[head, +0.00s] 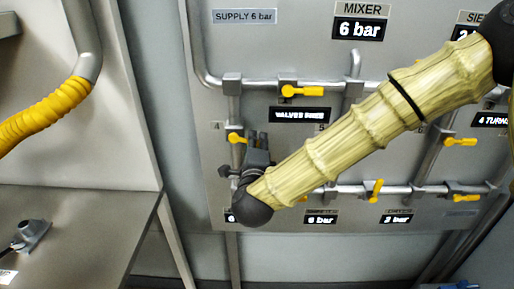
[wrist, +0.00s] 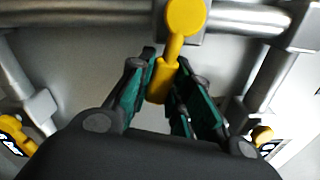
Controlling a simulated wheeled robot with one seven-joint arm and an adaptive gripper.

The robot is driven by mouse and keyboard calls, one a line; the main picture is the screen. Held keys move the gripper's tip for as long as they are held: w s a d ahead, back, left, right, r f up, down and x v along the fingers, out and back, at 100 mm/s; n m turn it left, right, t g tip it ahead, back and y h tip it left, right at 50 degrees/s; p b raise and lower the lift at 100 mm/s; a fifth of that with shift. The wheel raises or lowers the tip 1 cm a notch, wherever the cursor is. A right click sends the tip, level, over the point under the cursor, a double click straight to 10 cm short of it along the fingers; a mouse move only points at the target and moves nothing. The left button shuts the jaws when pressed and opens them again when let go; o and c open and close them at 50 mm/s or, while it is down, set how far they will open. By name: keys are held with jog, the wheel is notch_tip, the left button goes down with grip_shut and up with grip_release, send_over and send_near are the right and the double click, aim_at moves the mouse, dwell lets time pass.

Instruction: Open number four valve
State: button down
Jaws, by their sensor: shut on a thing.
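A yellow valve handle (wrist: 162,80) sits between the fingers of my gripper (wrist: 166,66) in the wrist view. My gripper is shut on it. The handle hangs down, slightly tilted, from a round yellow hub on a horizontal pipe. In the head view my gripper (head: 258,142) is at the left of the pipe panel, beside a yellow valve (head: 236,138) on the left vertical pipe. The gripper and arm hide part of the panel there, and I cannot tell from the head view which handle is held. No number four is readable on the held valve.
Other yellow valves are on the upper pipe (head: 302,91), the lower pipe (head: 375,189) and at the right (head: 460,142). In the wrist view, yellow parts flank my gripper at lower left (wrist: 35,140) and lower right (wrist: 262,135). A grey bench (head: 90,225) stands left.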

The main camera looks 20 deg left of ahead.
jog(key=shift+f, duration=0.1)
dwell(0.3)
jog(key=c, duration=1.3)
grip_release()
jog(key=shift+s, duration=0.1)
jog(key=v, duration=1.2)
